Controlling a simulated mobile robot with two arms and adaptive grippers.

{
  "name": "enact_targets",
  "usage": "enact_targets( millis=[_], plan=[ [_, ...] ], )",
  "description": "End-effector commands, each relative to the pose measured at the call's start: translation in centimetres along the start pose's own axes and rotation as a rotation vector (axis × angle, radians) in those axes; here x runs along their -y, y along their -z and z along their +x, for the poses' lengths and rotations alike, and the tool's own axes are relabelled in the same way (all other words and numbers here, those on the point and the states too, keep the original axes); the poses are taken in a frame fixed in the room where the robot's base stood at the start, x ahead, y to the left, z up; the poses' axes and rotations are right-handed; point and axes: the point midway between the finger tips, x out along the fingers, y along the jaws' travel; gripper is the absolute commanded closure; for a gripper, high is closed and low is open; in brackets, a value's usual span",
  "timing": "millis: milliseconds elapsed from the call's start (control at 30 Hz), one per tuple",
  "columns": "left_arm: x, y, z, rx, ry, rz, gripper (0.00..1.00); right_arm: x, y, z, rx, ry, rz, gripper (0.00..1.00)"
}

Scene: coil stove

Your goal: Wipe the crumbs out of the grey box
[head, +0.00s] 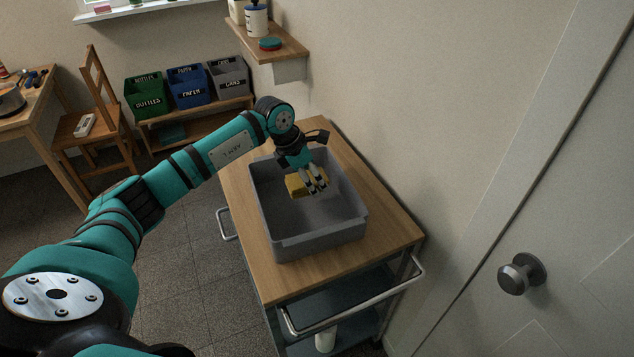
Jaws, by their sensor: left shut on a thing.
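The grey box (318,240) is open at the top and stands on the wooden top of a cart. My left gripper (312,185) reaches into the far half of the box from above. It is shut on a yellow sponge (294,186), which it holds inside the box. I cannot tell whether the sponge touches the floor of the box. No crumbs can be made out; the box floor in the near half looks plain grey, and part of the far floor is hidden by the gripper and sponge. My right gripper is not in view.
The cart (375,258) has bare wood around the box and metal handles at its front and left. A wall and a door with a round knob (520,273) stand to its right. Labelled bins (187,88), a chair (90,120) and a shelf (268,42) are behind.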

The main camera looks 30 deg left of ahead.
Motion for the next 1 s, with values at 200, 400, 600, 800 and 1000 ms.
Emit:
enact_targets(
  millis=[200,400,600,800,1000],
  plan=[
    [-0.5,-0.3,-2.1,0.0,-0.002,-0.002,0.7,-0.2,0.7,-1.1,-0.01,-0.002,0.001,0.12],
    [-0.6,-0.3,-2.3,0.0,-0.001,-0.002,0.7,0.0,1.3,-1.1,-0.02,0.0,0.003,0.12],
    [-0.6,-0.3,-2.3,0.0,-0.001,-0.003,0.7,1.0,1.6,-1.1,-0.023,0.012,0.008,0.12],
    [-0.6,-0.3,-2.3,0.0,-0.001,-0.002,0.7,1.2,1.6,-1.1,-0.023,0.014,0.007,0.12],
    [1.8,-1.1,-2.5,0.003,0.063,0.152,0.7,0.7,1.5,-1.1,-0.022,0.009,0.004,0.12]
  ],
)
